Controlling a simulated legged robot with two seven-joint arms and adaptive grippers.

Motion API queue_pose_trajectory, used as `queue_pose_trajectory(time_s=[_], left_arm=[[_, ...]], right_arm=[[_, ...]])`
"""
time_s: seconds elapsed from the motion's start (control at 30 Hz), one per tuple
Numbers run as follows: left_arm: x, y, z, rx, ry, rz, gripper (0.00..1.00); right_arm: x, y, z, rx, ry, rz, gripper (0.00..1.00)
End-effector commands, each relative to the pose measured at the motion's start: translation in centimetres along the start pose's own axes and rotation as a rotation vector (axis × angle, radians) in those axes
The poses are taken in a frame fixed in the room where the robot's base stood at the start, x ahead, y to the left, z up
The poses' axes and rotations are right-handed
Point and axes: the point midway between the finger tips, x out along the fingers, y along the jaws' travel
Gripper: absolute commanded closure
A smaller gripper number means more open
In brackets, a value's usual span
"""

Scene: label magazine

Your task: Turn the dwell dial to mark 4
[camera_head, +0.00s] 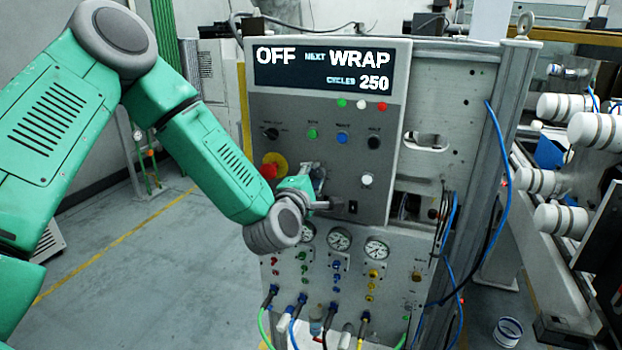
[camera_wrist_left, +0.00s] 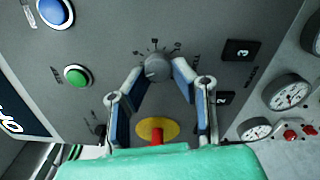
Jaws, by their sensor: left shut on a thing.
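The dwell dial (camera_wrist_left: 157,68) is a small grey round knob on the grey panel in the left wrist view. Printed marks show on the panel around its far side. In the head view the left gripper (camera_head: 313,184) is at the lower part of the control panel (camera_head: 335,105), where the gripper hides the dial. My right gripper is not in view.
A red emergency stop on a yellow disc (camera_head: 275,165) sits close to the left gripper. A green button (camera_head: 313,134), a blue button (camera_head: 343,138) and a white knob (camera_head: 367,180) are nearby. Gauges (camera_head: 340,239) and hoses are below. Open floor (camera_head: 110,260) lies left.

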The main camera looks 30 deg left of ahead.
Motion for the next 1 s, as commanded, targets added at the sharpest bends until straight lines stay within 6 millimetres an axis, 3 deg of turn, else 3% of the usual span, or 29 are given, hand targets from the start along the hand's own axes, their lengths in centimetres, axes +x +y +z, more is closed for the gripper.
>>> queue_pose_trajectory(time_s=[0.1,0.13,0.17,0.2,0.57,0.67,1.0], left_arm=[[-0.2,-0.2,0.8,-0.001,-0.018,-0.008,1.0],[-0.2,-0.2,0.8,-0.002,-0.018,-0.009,0.71],[-0.2,-0.2,0.8,-0.002,-0.018,-0.009,0.6],[-0.2,-0.2,0.7,-0.002,-0.017,-0.009,0.58],[-0.4,-0.2,-0.4,-0.009,-0.006,-0.008,0.58],[-1.5,-0.3,-0.4,-0.009,-0.007,-0.009,0.58],[-8.7,-0.4,0.4,-0.005,-0.011,-0.011,0.58]], right_arm=[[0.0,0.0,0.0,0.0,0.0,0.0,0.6],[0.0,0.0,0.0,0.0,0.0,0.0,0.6],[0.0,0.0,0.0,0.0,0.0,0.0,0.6],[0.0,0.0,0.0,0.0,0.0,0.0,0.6],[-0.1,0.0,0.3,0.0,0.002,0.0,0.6],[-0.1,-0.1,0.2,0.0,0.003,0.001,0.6],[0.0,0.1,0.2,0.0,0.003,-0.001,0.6]])
